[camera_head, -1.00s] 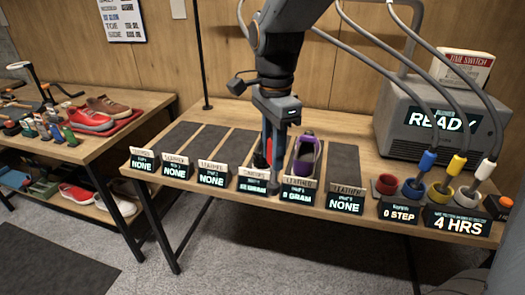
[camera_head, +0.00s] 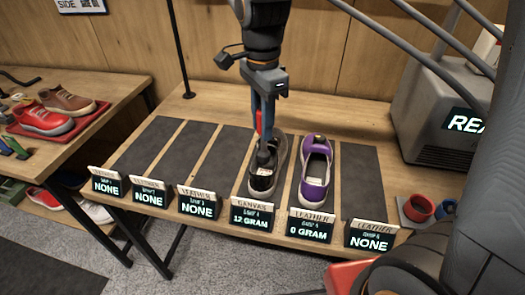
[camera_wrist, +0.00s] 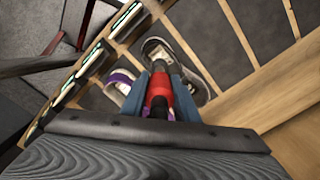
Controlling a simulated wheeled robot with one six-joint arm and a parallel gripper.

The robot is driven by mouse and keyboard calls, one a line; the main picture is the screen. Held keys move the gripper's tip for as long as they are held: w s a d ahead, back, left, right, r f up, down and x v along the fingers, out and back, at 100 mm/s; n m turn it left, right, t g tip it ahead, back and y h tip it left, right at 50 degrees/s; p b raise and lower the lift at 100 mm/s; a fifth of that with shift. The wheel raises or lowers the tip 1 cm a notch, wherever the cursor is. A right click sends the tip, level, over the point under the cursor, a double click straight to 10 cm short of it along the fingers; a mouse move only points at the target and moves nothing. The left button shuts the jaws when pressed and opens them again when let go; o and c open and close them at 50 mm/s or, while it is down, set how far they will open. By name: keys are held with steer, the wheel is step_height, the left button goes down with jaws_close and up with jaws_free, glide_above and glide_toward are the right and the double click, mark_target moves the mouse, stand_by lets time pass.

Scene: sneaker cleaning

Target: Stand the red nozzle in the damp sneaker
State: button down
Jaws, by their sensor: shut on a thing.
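The red nozzle (camera_head: 258,121) is held between the blue fingers of my gripper (camera_head: 264,142), which is shut on it. In the wrist view the nozzle (camera_wrist: 159,88) lies between both fingers. The dark grey sneaker (camera_head: 262,183), with a pale insole, lies in the lane marked CANVAS, 12 GRAM (camera_head: 252,217). My gripper is over this sneaker's opening and hides part of it. I cannot tell whether the nozzle's lower end touches the sneaker. The grey sneaker also shows beyond the fingers in the wrist view (camera_wrist: 197,87).
A purple sneaker (camera_head: 315,170) stands close on the right, in the lane marked 0 GRAM. The other lanes (camera_head: 188,155) are empty and marked NONE. A red holder (camera_head: 418,208) and a grey machine (camera_head: 436,117) are at the right. Red and brown shoes sit on the left table.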

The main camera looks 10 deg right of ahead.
mark_target(262, 152)
steer(key=shift+f+p, duration=0.6)
steer(key=shift+f, duration=2.9)
steer(key=c, duration=1.4)
jaws_free()
steer(key=shift+f, duration=0.15)
step_height(262, 152, up, 12)
steer(key=b, duration=0.2)
steer(key=shift+r+b, duration=0.2)
steer(key=shift+b, duration=0.1)
steer(key=shift+s, duration=0.1)
